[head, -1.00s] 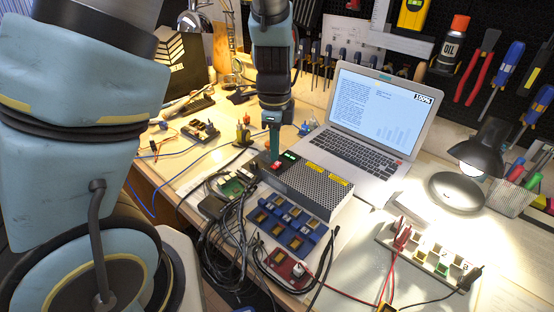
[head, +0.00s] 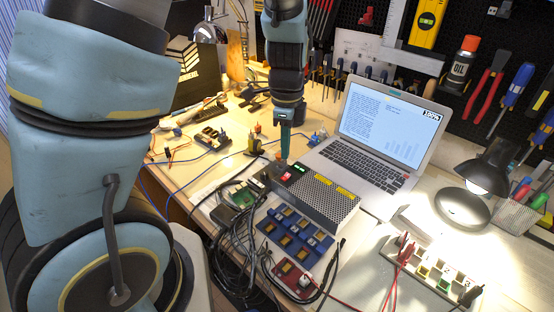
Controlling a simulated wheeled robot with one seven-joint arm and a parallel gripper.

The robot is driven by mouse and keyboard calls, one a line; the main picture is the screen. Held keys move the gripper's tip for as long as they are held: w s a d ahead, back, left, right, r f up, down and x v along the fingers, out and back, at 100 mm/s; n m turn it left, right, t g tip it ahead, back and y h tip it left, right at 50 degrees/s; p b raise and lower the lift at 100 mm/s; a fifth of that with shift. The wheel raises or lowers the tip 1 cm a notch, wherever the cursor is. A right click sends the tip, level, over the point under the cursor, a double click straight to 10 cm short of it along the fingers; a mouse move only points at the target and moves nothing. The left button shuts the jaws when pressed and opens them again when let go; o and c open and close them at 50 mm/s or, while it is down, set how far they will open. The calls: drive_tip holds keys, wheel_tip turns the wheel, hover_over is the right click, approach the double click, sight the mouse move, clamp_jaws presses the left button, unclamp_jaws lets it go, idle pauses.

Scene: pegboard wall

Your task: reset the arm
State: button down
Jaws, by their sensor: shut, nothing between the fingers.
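My gripper (head: 285,152) points straight down in the head view, shut and empty. Its tip is just above or behind the left end of the grey power supply box (head: 326,203), near the box's green display and red switch. I cannot tell whether the tip touches anything. My arm comes down from the top of the picture to the gripper, and its larger links fill the left side.
An open laptop (head: 376,145) stands right of the gripper. A blue socket block (head: 294,235), a red block (head: 293,277) and black cables lie in front. A lit lamp (head: 487,170) and a white terminal strip (head: 431,272) are at right. Tools hang on the pegboard.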

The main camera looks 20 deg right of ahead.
drive_tip(key=a+r+n, duration=0.3)
drive_tip(key=a+n, duration=0.8)
drive_tip(key=a, duration=0.1)
drive_tip(key=w+a+r+n+t, duration=0.1)
drive_tip(key=a+r+n, duration=0.3)
drive_tip(key=a+n, duration=0.8)
drive_tip(key=shift+a+r+t, duration=0.15)
drive_tip(key=shift+a+t, duration=0.15)
drive_tip(key=shift+a, duration=0.4)
drive_tip(key=shift+w, duration=0.15)
